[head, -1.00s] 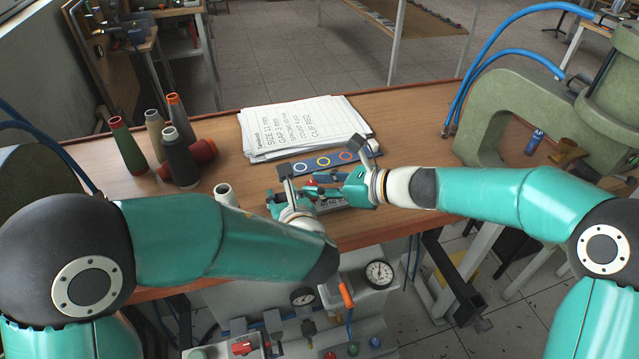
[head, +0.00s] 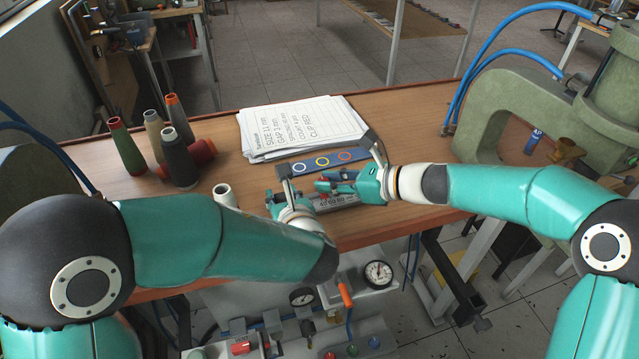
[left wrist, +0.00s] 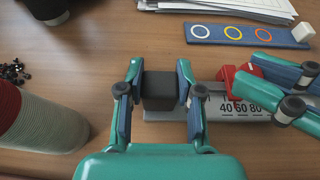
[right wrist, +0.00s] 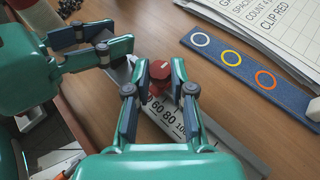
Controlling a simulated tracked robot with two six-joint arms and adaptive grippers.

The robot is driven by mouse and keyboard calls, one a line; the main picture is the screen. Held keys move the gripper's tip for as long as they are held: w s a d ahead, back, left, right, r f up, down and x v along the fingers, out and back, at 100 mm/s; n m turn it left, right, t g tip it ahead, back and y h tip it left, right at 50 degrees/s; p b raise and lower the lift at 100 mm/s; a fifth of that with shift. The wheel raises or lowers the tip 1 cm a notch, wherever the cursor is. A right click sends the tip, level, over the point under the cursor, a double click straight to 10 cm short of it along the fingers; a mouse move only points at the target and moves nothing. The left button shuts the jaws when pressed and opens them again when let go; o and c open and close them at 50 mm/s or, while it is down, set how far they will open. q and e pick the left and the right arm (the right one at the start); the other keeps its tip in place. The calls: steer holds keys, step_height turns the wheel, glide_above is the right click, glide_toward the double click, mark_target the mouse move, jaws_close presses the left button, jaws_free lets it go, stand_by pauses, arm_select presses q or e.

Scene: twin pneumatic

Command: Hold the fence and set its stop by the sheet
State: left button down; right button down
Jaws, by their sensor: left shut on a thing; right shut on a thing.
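The fence is a grey rail (head: 345,206) with a printed scale, lying near the bench's front edge. In the left wrist view my left gripper (left wrist: 160,100) is shut on the fence's dark end block (left wrist: 160,88). The red stop (left wrist: 238,76) sits on the rail near the 40 and 60 marks. In the right wrist view my right gripper (right wrist: 160,98) is shut on the red stop (right wrist: 159,74), partly hidden by the fingers. The sheet (head: 305,125) lies on a paper stack behind; it lists size 11 mm, gap 3 mm, spacing (number too blurred), count and clip red.
A blue strip with coloured rings (head: 322,162) lies between fence and papers. A green press (head: 520,110) stands at the right. Gauges (head: 378,273) sit below the front edge.

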steer(key=shift+w+d, duration=0.25)
steer(key=shift+d, duration=0.5)
steer(key=shift+a, duration=0.1)
steer(key=c, duration=1.2)
jaws_free()
steer(key=shift+c, duration=0.2)
steer(key=v, duration=1.2)
arm_select(q)
steer(key=c, duration=0.7)
jaws_free()
